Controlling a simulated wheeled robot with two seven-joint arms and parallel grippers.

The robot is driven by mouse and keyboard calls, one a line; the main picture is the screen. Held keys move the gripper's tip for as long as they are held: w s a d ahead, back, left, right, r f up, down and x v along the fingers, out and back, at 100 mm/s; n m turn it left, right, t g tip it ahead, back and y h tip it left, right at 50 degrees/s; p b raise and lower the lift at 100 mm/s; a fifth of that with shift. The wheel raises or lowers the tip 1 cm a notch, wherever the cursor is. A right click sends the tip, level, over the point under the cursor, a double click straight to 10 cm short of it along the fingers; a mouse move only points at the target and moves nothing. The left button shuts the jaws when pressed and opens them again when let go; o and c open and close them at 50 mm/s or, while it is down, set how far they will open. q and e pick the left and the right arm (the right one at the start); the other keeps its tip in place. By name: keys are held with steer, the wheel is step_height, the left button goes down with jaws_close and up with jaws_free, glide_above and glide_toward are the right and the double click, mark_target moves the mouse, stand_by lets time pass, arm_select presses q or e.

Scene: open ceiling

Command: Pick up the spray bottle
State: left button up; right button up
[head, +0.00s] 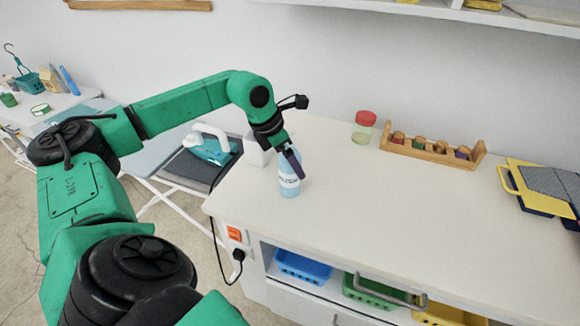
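The light blue spray bottle (289,184) with a white label stands upright on the cream countertop (400,210), near its left end. My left gripper (291,161) reaches down to the bottle's upper part, with a dark finger in front of it. The gripper and finger hide the bottle's top. I cannot tell whether the fingers are closed on the bottle or just around it. My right gripper is not in view.
A red-lidded jar (363,127) and a wooden rack of jars (432,148) stand behind right. Yellow-and-dark folded items (545,187) lie far right. A teal iron (212,150) is on an ironing board at left. The counter's middle is clear.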

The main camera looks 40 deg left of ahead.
arm_select(q)
jaws_close()
steer(key=shift+r, duration=0.1)
